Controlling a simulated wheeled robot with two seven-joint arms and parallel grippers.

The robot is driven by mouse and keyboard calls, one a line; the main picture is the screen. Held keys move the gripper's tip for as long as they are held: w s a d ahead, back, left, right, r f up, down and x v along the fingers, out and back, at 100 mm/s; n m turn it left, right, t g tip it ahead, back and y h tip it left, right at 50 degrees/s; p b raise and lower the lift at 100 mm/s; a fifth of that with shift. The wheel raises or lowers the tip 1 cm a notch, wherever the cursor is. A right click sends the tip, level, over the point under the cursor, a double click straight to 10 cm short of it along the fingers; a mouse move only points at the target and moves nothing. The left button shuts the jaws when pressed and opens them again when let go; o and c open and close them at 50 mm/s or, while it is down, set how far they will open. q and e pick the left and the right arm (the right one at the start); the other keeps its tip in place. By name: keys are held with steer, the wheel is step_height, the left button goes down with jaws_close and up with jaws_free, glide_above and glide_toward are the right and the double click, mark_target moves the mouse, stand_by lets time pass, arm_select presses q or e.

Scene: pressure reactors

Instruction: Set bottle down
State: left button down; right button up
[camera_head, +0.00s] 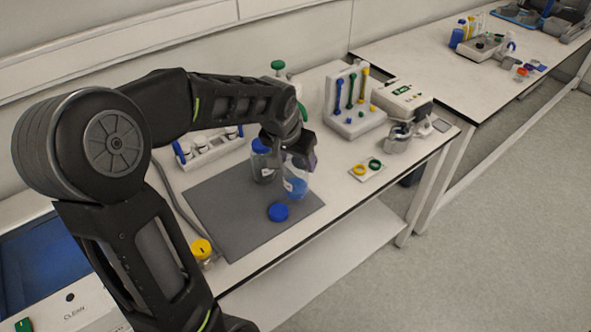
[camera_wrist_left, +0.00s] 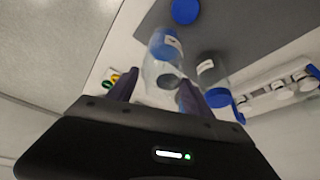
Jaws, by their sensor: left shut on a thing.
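My left gripper (camera_head: 299,161) is shut on a clear bottle (camera_head: 295,184) with blue in its lower part and a white label. The held bottle is over the right part of the grey mat (camera_head: 232,222); I cannot tell whether its base touches. In the left wrist view the bottle (camera_wrist_left: 163,66) sits between the fingers of my left gripper (camera_wrist_left: 156,90). A loose blue cap (camera_head: 278,212) lies on the mat, and it also shows in the wrist view (camera_wrist_left: 185,11). My right gripper is not in view.
A second bottle (camera_head: 262,164) with a blue cap stands close behind-left of the held one. A yellow-capped jar (camera_head: 202,250) is at the front left. A white rack (camera_head: 352,108) and a device (camera_head: 402,97) stand to the right. The mat's front left is clear.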

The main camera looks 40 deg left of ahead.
arm_select(q)
steer(key=shift+f, duration=1.85)
steer(key=shift+c, duration=2.1)
jaws_free()
steer(key=shift+f, duration=0.1)
steer(key=v, duration=1.2)
